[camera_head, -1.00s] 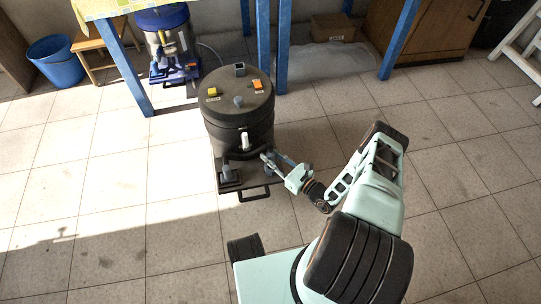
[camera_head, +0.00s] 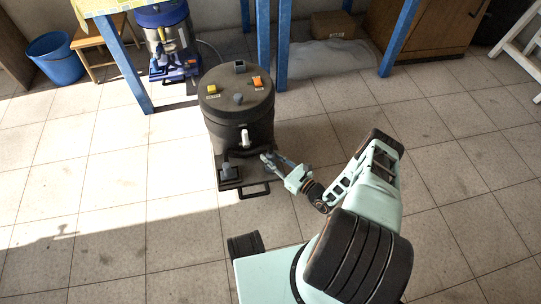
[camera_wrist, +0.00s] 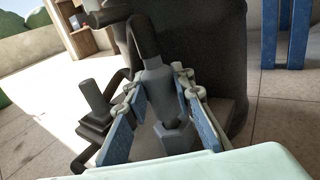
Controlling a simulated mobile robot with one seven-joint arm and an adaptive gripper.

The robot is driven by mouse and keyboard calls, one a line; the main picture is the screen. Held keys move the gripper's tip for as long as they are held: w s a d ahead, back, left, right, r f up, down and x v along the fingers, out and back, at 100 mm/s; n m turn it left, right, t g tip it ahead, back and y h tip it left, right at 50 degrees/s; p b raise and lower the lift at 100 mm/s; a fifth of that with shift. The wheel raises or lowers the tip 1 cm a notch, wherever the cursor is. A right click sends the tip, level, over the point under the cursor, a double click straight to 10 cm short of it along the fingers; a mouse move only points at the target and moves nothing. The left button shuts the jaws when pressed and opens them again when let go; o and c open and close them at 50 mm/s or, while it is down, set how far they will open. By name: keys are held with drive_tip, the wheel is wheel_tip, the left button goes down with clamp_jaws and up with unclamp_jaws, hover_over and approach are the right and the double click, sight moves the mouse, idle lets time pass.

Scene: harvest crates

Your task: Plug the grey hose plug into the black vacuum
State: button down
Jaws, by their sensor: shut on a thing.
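The black vacuum (camera_head: 240,128) is an upright drum on a dark base plate, left of my gripper (camera_head: 268,160) in the head view. Its dark body (camera_wrist: 200,50) fills the back of the wrist view. My gripper (camera_wrist: 159,84) is shut on the grey hose plug (camera_wrist: 158,82), which sits between its blue-padded fingers. A dark hose (camera_wrist: 142,38) runs up from the plug's far end. The plug is held low, close to the drum's front; I cannot tell whether it touches the vacuum. In the head view the plug is too small to make out clearly.
A grey peg on a black block (camera_head: 229,172) stands on the vacuum's base, beside a black handle (camera_head: 254,190). A blue and steel vacuum (camera_head: 166,40) stands behind, near blue table legs (camera_head: 130,65). A blue bucket (camera_head: 55,60) is far left. Tiled floor at right is clear.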

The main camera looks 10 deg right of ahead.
drive_tip(key=shift+f, duration=0.75)
drive_tip(key=c, duration=1.6)
unclamp_jaws()
wheel_tip(320, 180, up, 10)
drive_tip(key=shift+f, duration=0.2)
drive_tip(key=shift+r, duration=0.25)
